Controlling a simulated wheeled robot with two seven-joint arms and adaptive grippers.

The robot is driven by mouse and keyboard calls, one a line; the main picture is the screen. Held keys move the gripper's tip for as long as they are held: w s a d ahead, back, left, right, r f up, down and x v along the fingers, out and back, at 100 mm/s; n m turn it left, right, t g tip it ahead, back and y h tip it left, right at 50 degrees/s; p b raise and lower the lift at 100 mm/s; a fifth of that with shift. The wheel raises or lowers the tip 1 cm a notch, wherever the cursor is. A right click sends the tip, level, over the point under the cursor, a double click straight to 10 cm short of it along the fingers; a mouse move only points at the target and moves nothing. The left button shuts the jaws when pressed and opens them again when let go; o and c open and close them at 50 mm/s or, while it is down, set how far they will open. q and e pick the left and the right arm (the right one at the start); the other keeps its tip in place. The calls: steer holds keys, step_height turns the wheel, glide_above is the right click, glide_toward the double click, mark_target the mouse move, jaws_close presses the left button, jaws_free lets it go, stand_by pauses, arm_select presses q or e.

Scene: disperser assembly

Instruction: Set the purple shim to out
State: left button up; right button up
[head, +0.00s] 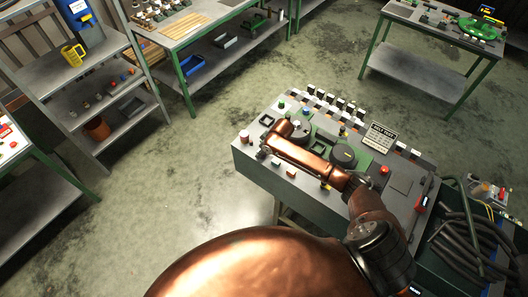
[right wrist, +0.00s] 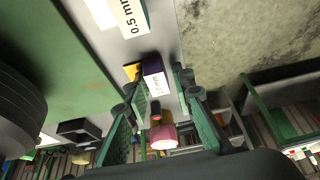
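The purple shim (right wrist: 152,67) shows in the right wrist view as a small block with a white label on its side. It lies between the tips of my right gripper (right wrist: 158,88), which is open with its green-padded fingers on either side; a gap shows at least on the right. In the head view my right gripper (head: 268,150) is over the left part of the grey bench unit (head: 262,178). I cannot make out the shim there. My left gripper is not in view.
A yellow piece (right wrist: 131,70) sits beside the shim, and a white "0.5 mm" label (right wrist: 128,14) lies beyond it. A pink, white-ended cylinder (right wrist: 162,137) is between the fingers, nearer the palm.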

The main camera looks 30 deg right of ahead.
steer(key=shift+a, duration=0.1)
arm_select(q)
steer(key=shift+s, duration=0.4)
arm_select(e)
steer(key=shift+r, duration=0.1)
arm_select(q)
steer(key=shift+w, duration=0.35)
arm_select(e)
steer(key=v, duration=1.1)
steer(key=shift+s+d+r, duration=0.2)
steer(key=shift+r, duration=0.1)
